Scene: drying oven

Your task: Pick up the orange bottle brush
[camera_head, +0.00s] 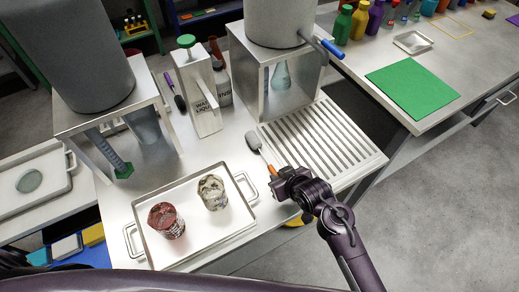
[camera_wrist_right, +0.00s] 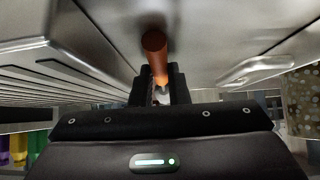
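The orange bottle brush (camera_head: 253,141) shows a grey head and an orange handle in the head view, near the left edge of the ribbed rack. My right gripper (camera_head: 278,183) is at its handle end. In the right wrist view the orange handle (camera_wrist_right: 154,48) runs between the two fingers of the right gripper (camera_wrist_right: 160,82), which appear closed against its sides. The gripper body hides part of the brush there. Whether the brush touches the table cannot be told. My left gripper is not in view.
A ribbed drying rack (camera_head: 340,160) lies right of the brush. A metal tray (camera_head: 228,232) with two filled beakers stands at its left. A stand with a cylinder (camera_head: 285,60) is behind. A green mat (camera_head: 412,88) lies on the right-hand table.

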